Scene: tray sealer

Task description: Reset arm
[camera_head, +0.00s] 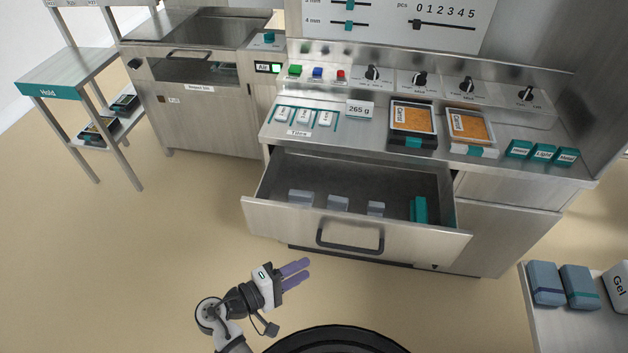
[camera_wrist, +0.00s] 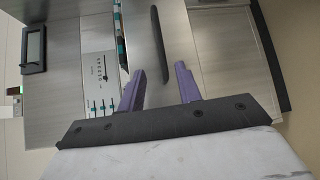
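My gripper (camera_head: 297,272) is at the bottom of the head view, in free space in front of the open drawer. Its two purple fingers are apart with nothing between them. In the wrist view, my gripper (camera_wrist: 160,88) shows the same two fingers spread, with the steel cabinet beyond them. My arm is folded low beside my base, and no object is in its grasp.
The open drawer (camera_head: 290,216) juts out with grey blocks and a teal item inside. The counter above holds two trays labelled Carrot (camera_head: 412,118). A side table (camera_head: 560,322) stands at right with blue packs.

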